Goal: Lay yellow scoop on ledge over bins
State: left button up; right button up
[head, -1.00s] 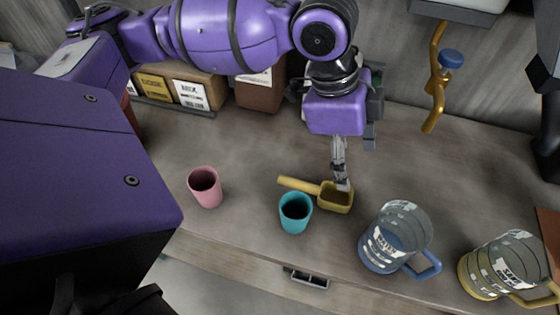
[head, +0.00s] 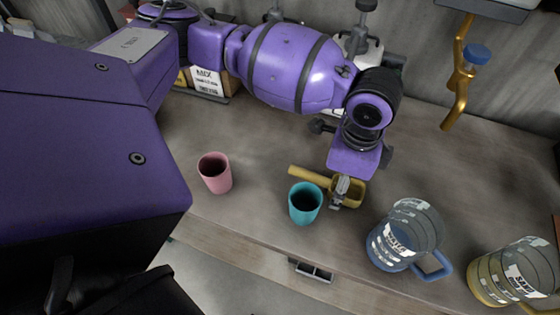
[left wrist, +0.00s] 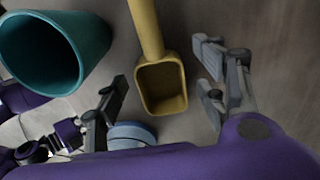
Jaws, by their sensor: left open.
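The yellow scoop (head: 312,177) lies on the table, its handle pointing left and its square bowl at the right, beside the teal cup. My left gripper (head: 343,190) is over the bowl end in the head view and hides part of the bowl. In the left wrist view the scoop (left wrist: 162,84) shows between the spread fingers of my left gripper (left wrist: 165,85), its handle running up the picture; the fingers are apart from it. The ledge and bins cannot be made out clearly; boxes at the back are partly hidden by my left arm. My right gripper is not in view.
The teal cup (head: 305,203) stands close to the scoop, and it also shows in the left wrist view (left wrist: 95,40). A pink cup (head: 215,173) is at the left. A blue mug (head: 395,245) and a yellow mug (head: 490,280) stand right. A labelled box (head: 207,81) is at the back.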

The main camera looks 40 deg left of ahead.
pick_arm(q)
jog(key=c, duration=1.4)
